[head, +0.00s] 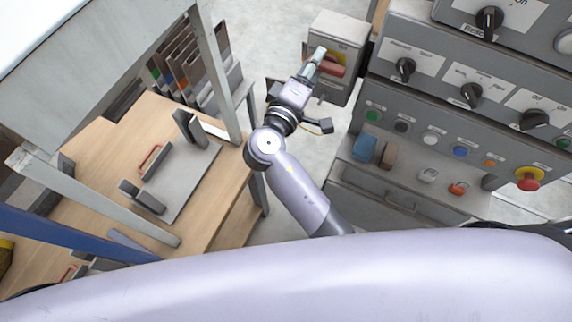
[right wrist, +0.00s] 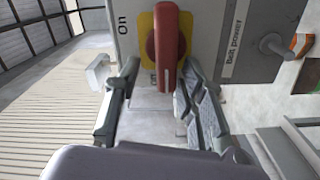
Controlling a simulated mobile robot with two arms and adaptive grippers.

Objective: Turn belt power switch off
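The belt power switch (right wrist: 167,45) is a red rotary handle on a yellow plate. It is mounted on a grey box (head: 340,32) labelled "Belt power" in the right wrist view. The handle also shows in the head view (head: 331,66), partly behind my gripper. It lies crosswise to the box's upright, with "On" above it. My right gripper (head: 315,64) is at the front of the box. In the right wrist view its fingers (right wrist: 160,82) are apart, one on each side of the handle's near end, with visible gaps. My left gripper is out of view.
A grey control panel with black knobs (head: 404,69), coloured buttons and a red emergency stop (head: 529,179) stands right of the box. A wooden table (head: 105,140) with a grey plate fixture and a metal frame is at left. Bare floor lies between.

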